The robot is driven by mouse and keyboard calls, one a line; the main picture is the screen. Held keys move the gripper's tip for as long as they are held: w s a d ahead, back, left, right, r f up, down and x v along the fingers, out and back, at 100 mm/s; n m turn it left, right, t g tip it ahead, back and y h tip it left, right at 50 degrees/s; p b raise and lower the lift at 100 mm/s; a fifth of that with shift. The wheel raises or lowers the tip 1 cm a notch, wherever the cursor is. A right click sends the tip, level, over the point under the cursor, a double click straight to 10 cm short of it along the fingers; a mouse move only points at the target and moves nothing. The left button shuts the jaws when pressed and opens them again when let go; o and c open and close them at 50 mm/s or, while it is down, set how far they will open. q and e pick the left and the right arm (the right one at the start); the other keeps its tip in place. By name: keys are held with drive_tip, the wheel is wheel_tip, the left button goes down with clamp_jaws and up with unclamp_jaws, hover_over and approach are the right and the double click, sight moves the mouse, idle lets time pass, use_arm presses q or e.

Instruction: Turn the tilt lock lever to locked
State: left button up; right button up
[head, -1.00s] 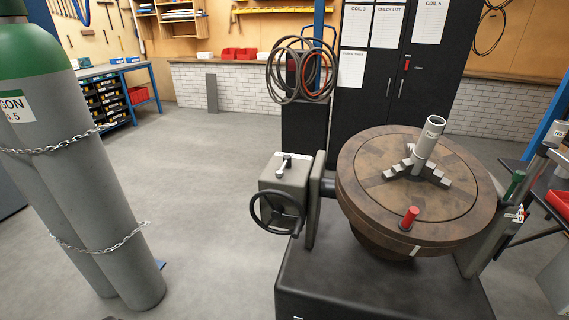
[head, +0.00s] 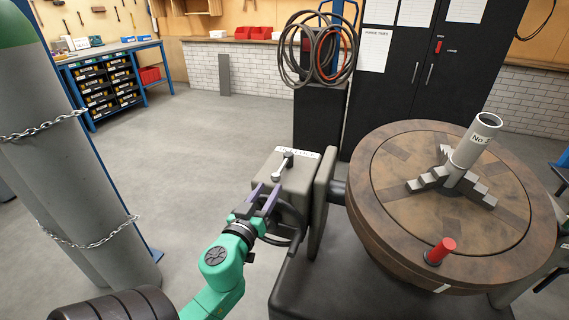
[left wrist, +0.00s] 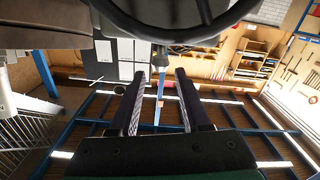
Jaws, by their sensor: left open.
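The tilt lock lever (head: 283,165) is a small bright metal lever on top of the grey gearbox (head: 305,176). It lies along the box top, by a white label too small to read surely. My left gripper (head: 269,188) is at the front left of the box, just below and in front of the lever, with its two fingers apart and nothing between them. In the left wrist view the open fingers (left wrist: 158,80) point past the dark handwheel rim (left wrist: 165,32). My right gripper is out of view.
The handwheel (head: 285,228) on the box front is partly hidden behind my left gripper. The large brown round table (head: 400,210), with a chuck and red knob, stands right of the box. Chained gas cylinders (head: 60,170) stand at left. The floor between is clear.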

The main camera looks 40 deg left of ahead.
sight(287, 160)
use_arm(q)
drive_tip(key=p+x, duration=0.2)
drive_tip(key=x, duration=1)
drive_tip(key=shift+s, duration=0.1)
drive_tip(key=shift+f, duration=0.1)
clamp_jaws()
idle(0.6)
